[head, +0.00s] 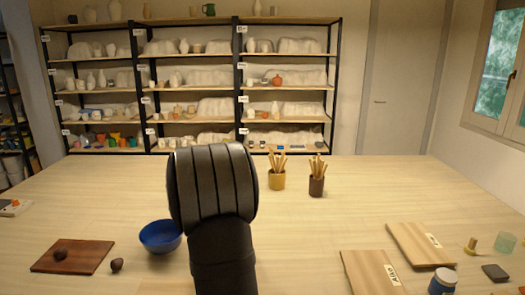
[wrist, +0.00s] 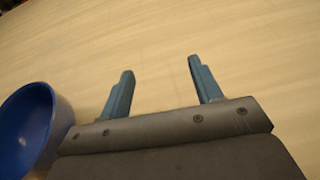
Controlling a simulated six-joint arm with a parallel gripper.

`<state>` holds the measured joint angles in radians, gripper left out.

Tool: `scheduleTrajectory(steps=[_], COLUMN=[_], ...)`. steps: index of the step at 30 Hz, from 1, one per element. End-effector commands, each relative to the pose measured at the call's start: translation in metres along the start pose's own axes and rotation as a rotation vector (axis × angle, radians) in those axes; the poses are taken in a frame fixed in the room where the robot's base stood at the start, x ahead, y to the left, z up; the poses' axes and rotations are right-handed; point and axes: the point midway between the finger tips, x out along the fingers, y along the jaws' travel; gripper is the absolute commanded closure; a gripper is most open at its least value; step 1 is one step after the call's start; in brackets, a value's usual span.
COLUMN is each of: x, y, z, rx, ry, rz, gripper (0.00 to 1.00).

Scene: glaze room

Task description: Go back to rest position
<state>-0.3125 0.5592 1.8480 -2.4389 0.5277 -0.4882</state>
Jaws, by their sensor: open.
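My gripper (wrist: 161,80) shows in the wrist view with its two blue fingers apart and nothing between them. Bare wooden tabletop lies beyond the fingertips. In the head view my dark arm stands in the middle of the picture and hides the gripper. A blue bowl (head: 160,237) stands on the table just left of my arm. It also shows at the left edge of the wrist view (wrist: 28,128), beside the gripper and apart from its fingers.
A brown board (head: 72,257) with a dark lump lies front left; another lump (head: 117,265) sits beside it. Two tool pots (head: 277,180) (head: 316,187) stand behind. Two pale boards (head: 370,274) (head: 420,245), a blue-and-white jar (head: 442,282) and small items are at right. The table's middle right is clear.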

Motion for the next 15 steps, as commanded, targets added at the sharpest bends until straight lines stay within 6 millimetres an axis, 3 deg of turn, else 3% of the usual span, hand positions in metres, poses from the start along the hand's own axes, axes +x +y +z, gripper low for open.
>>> scheduleTrajectory(steps=[6, 15], x=[-0.004, -0.006], y=[-0.033, -0.046], z=[-0.009, -0.013], rx=[0.024, 0.033], ry=[0.000, -0.001], rz=[-0.057, -0.082], gripper=[0.41, 0.41])
